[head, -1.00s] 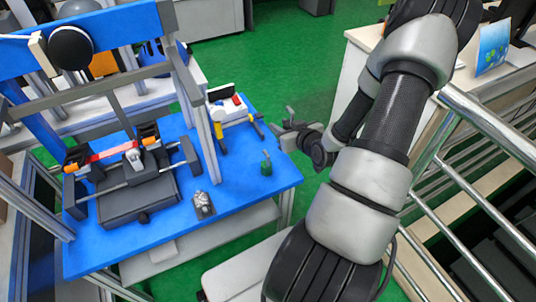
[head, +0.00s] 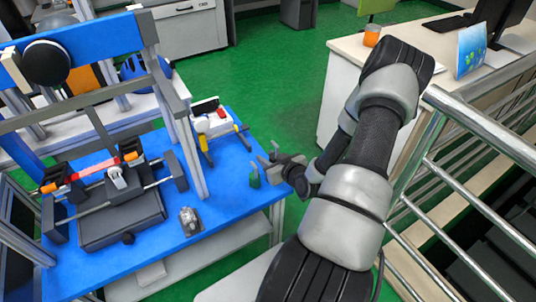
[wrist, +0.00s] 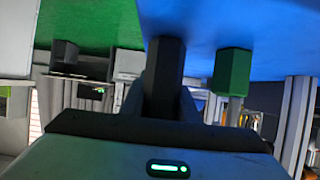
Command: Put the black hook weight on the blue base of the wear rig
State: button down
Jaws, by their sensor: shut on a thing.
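The black hook weight (wrist: 165,62) shows in the wrist view as a dark, faceted block straight ahead of my gripper (wrist: 163,105). My gripper is shut on it. In the head view my gripper (head: 275,158) is at the right edge of the blue base (head: 222,205), and I cannot make out the weight there. In the wrist view the blue base (wrist: 270,30) fills the upper right, and the black weight shows against its edge with the green floor. I cannot tell whether the weight touches the base.
A green hook weight (head: 254,177) stands on the base close to my gripper; it also shows in the wrist view (wrist: 232,72). A small grey metal part (head: 189,221) lies on the base, with bare blue around it. The rig's upright (head: 190,155) and a railing (head: 475,130) flank the area.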

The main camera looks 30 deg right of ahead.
aim_at(275, 160)
jog(key=shift+w+r, duration=0.1)
jog(key=shift+r, duration=0.05)
jog(key=c, duration=1.4)
grip_release()
jog(key=shift+f, duration=0.2)
jog(key=shift+o, duration=0.2)
jog(key=shift+r, duration=0.15)
jog(key=shift+s+r, duration=0.15)
jog(key=shift+s, duration=0.15)
jog(key=p+v, duration=0.2)
jog(key=v, duration=0.9)
jog(key=shift+s, duration=0.25)
